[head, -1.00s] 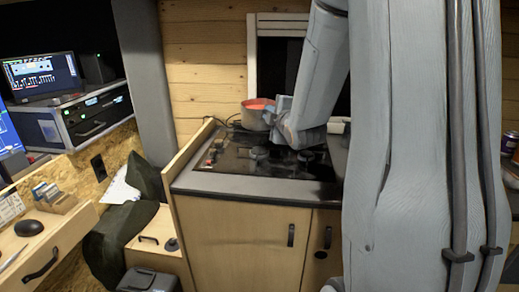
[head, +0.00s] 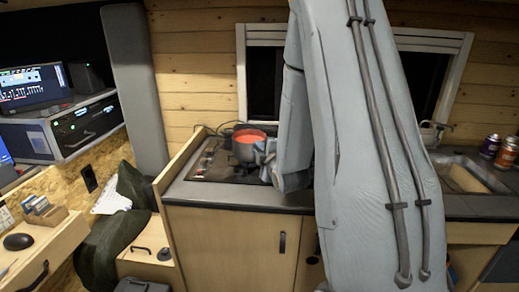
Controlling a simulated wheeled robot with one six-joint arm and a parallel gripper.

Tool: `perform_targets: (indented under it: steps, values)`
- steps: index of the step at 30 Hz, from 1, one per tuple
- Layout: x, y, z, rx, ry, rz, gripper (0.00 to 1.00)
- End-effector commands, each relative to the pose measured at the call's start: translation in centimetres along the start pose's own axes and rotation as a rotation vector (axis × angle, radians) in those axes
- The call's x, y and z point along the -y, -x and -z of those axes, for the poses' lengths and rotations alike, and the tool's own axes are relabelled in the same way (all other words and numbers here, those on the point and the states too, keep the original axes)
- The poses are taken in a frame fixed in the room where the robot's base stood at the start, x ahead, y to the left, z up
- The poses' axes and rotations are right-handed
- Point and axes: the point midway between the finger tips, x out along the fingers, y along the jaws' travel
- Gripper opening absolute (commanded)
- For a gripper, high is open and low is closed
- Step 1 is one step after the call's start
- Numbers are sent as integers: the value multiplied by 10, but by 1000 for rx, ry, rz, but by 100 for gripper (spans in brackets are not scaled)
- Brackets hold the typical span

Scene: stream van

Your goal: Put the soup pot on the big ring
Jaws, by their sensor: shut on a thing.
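The soup pot (head: 243,149) is a grey metal pot with red-orange soup in it. It is upright at the back of the black hob (head: 213,165). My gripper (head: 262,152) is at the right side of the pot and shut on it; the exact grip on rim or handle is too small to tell. Whether the pot's base touches the hob or hangs just above it, I cannot tell. The big ring cannot be made out; the pot and my arm cover much of the hob's right part.
A sink (head: 462,177) and several cans (head: 490,146) are at the right. A wooden side panel (head: 181,160) bounds the hob's left edge. A window (head: 262,75) is behind. My arm hides the middle of the counter.

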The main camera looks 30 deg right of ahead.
Motion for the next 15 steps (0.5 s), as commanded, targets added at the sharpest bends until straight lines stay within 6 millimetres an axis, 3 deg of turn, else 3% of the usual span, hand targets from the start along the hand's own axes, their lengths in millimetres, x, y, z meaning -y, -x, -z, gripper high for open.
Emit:
perform_targets:
  steps: [14,15]
  values:
    - [4,-2,-1,-1,1,-6,0]
    - [5,-1,-1,0,1,0,23]
